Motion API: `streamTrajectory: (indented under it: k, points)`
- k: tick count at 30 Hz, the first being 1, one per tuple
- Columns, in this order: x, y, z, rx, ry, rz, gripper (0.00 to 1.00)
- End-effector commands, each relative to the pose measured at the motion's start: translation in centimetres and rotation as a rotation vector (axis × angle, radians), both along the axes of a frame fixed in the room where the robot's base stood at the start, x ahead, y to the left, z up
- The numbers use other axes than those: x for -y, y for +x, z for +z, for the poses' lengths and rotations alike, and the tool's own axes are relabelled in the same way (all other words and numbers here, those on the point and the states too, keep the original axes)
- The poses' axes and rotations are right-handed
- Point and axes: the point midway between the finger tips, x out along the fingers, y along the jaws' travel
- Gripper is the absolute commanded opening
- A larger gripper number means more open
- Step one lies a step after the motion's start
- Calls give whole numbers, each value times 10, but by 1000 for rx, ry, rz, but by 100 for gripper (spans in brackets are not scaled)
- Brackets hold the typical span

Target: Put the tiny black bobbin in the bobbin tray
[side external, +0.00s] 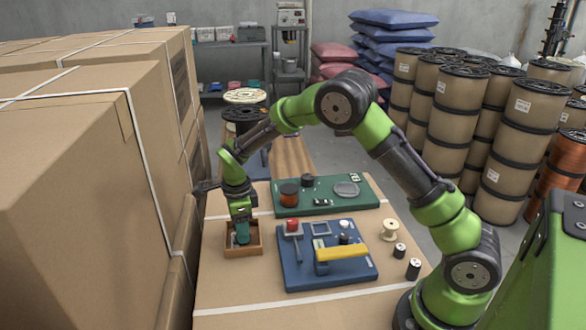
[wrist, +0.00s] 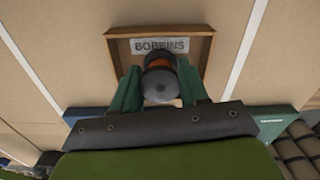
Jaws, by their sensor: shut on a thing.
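The bobbin tray (side external: 243,254) is a shallow wooden box on the left of the cardboard surface. In the wrist view the tray (wrist: 209,50) carries a "BOBBINS" label. My gripper (wrist: 160,90) points down at the tray and is shut on a small bobbin (wrist: 160,86) with a dark grey end; some orange shows just beyond that end. In the side view my gripper (side external: 241,236) is at the tray and hides the bobbin. I cannot tell whether the bobbin touches the tray floor.
A green board (side external: 330,206) with a copper spool (side external: 289,195) lies behind. A pale spool (side external: 389,230) and two small dark spools (side external: 400,250) (side external: 413,269) stand at the right.

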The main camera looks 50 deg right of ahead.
Motion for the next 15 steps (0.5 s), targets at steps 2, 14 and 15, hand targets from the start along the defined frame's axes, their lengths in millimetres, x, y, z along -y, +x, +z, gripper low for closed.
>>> streamTrajectory:
  k: [2, 14, 15]
  points:
    - [0, 0, -3, 0, 0, 0, 10]
    - [0, 0, -5, 0, 0, 0, 70]
    - [0, 0, -5, 0, 0, 0, 70]
